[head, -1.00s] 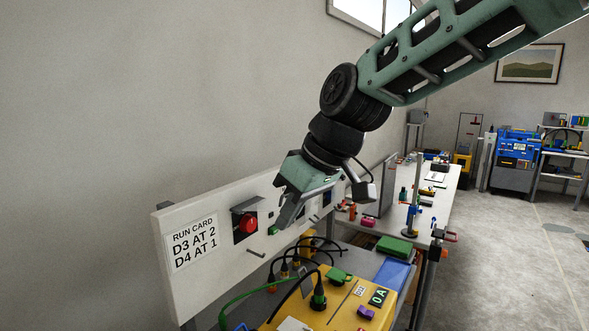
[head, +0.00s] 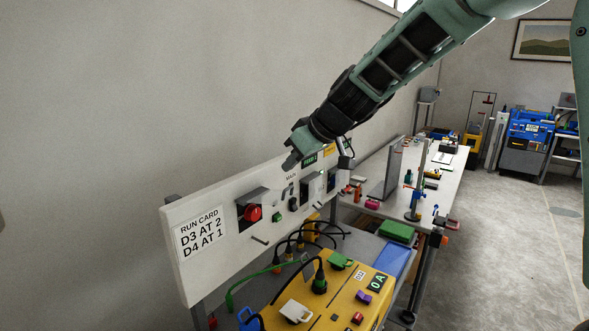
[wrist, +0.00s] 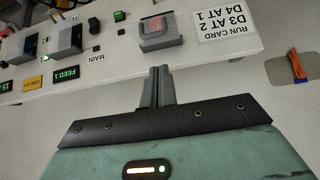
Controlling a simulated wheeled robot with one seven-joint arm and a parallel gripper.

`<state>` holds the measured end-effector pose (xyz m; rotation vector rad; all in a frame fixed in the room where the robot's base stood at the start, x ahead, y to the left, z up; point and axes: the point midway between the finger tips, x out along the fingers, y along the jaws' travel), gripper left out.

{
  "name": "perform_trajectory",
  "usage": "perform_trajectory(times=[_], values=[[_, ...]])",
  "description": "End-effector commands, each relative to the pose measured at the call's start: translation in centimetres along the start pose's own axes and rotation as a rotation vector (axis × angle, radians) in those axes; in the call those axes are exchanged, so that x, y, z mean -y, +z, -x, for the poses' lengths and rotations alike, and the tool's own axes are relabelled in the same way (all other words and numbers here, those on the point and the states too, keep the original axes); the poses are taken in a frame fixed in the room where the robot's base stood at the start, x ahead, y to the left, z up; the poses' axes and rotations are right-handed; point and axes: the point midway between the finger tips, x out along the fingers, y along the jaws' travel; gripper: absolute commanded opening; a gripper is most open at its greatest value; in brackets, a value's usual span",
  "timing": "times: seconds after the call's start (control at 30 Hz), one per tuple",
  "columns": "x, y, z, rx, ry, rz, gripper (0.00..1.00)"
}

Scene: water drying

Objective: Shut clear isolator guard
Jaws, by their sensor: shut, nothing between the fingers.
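The isolator is a red knob (head: 253,213) on a dark plate at the left part of the white panel, beside the run card. A grey, partly see-through guard (head: 252,195) projects over the knob from its top side and appears raised. In the upside-down wrist view the guard (wrist: 156,31) shows as a pale pane with the red knob blurred behind it. My gripper (head: 290,164) is above the panel's top edge, up and to the right of the guard, apart from it. In the wrist view its fingers (wrist: 157,72) are together and empty.
The run card (head: 199,234) is left of the isolator. Switches and green displays (head: 309,159) are to its right. A peg (head: 260,240) sticks out below it. A yellow box (head: 340,298) with cables stands in front. The wall is close behind the panel.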

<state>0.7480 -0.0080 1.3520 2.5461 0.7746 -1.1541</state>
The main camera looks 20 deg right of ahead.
Motion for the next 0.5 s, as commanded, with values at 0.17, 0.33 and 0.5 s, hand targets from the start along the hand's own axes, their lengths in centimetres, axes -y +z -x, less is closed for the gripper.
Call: perform_trajectory(times=[0.17,0.33,0.5], values=[[-0.1,1.9,-1.6,0.002,0.001,-0.003,0.00],[-0.1,2.6,-2.3,0.001,0.001,-0.002,0.00],[-0.1,2.7,-2.3,0.000,0.001,-0.002,0.00]])
